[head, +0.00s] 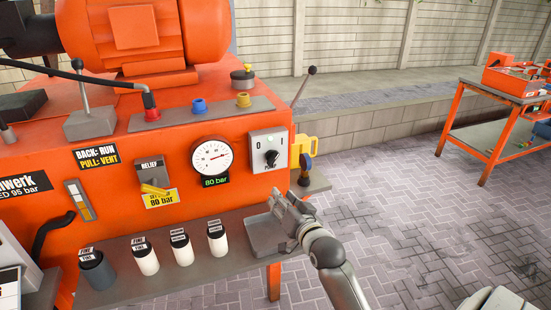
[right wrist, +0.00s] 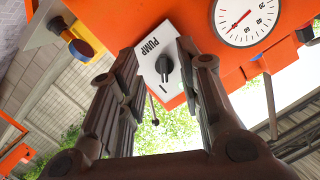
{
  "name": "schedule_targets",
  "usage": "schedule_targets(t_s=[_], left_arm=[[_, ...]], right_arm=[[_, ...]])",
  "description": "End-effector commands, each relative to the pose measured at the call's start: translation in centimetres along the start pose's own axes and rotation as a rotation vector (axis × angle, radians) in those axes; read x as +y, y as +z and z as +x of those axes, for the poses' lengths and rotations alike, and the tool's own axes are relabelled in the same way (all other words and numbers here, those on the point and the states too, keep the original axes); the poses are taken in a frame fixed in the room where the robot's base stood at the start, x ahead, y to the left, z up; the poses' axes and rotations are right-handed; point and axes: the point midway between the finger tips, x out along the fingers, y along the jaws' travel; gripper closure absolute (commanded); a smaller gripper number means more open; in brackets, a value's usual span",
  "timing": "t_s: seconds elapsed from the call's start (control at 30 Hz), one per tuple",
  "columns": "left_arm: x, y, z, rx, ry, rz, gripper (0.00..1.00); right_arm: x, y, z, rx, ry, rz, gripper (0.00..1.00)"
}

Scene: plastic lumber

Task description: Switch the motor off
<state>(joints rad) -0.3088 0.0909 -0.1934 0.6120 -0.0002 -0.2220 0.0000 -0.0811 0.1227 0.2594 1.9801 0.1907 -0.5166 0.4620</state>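The orange motor (head: 135,38) sits on top of the orange hydraulic unit. The grey PUMP switch plate (head: 257,144) is on the unit's front at right, with marks 0 and I and a black knob (head: 271,157). I cannot tell for sure which mark the knob points to. My right gripper (head: 284,203) is below the plate, apart from it. In the right wrist view, its two dark fingers are spread and empty, with the PUMP plate (right wrist: 149,68) and knob (right wrist: 163,67) seen between them. My left gripper is not in view.
A pressure gauge (head: 212,158) labelled 80 bar is left of the switch. Several labelled cylinders (head: 180,247) stand on the lower shelf. An orange table (head: 500,120) stands at right; the paved floor between is clear.

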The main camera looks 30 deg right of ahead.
Motion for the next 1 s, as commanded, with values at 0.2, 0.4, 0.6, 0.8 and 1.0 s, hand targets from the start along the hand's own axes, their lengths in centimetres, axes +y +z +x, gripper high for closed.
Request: schedule_targets(t_s=[0.2, 0.4, 0.6, 0.8, 1.0], left_arm=[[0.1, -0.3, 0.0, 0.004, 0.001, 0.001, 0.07], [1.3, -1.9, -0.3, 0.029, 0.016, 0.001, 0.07], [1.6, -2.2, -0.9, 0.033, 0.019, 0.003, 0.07], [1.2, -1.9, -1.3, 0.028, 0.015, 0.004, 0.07], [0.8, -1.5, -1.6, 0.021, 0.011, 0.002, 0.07]], right_arm=[[0.7, -4.7, 1.7, 0.154, -0.031, 0.106, 0.67], [0.6, -5.4, 3.1, 0.168, -0.035, 0.116, 0.67], [0.5, -5.9, 6.0, 0.167, -0.035, 0.114, 0.67], [0.5, -6.3, 8.8, 0.165, -0.034, 0.114, 0.67], [0.5, -6.6, 11.0, 0.165, -0.034, 0.114, 0.67]])
